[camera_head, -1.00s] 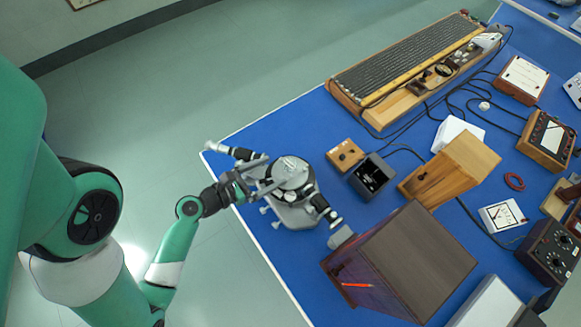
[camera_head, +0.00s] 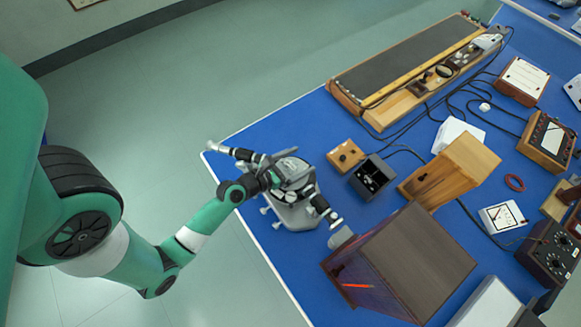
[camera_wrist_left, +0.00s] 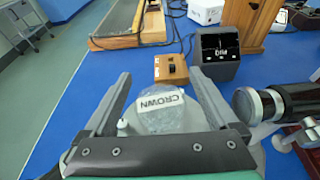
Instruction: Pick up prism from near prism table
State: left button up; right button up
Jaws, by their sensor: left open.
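The spectrometer (camera_head: 293,213) with its grey round table stands near the blue bench's left edge. A clear prism (camera_wrist_left: 163,118) labelled "CROWN" shows in the left wrist view, between my left gripper's two fingers. My left gripper (camera_head: 303,163) is open over the spectrometer; its fingers also show in the left wrist view (camera_wrist_left: 160,76). I see a gap between the prism and the fingers, with no clear grip. My gripper hides much of the round table in the head view, and the prism cannot be made out there. My right gripper is not in view.
The telescope (camera_wrist_left: 275,104) is close to the right finger. A long wooden apparatus (camera_head: 405,70) lies at the back. Cables cross the bench.

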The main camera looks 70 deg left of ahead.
pick_arm(q)
grip_shut()
dwell(0.3)
jog(key=shift+r+p, duration=0.5)
jog(key=shift+p, duration=0.05)
jog(key=r+p, duration=0.2)
jog(key=p, duration=0.1)
jog(key=r+p, duration=0.2)
jog(key=shift+d, duration=0.35)
jog(key=s+d+r+p, duration=0.2)
jog(key=d+r+p, duration=0.6)
jog(key=d+p, duration=0.5)
jog(key=shift+s+p, duration=0.2)
jog(key=shift+p, duration=3.05)
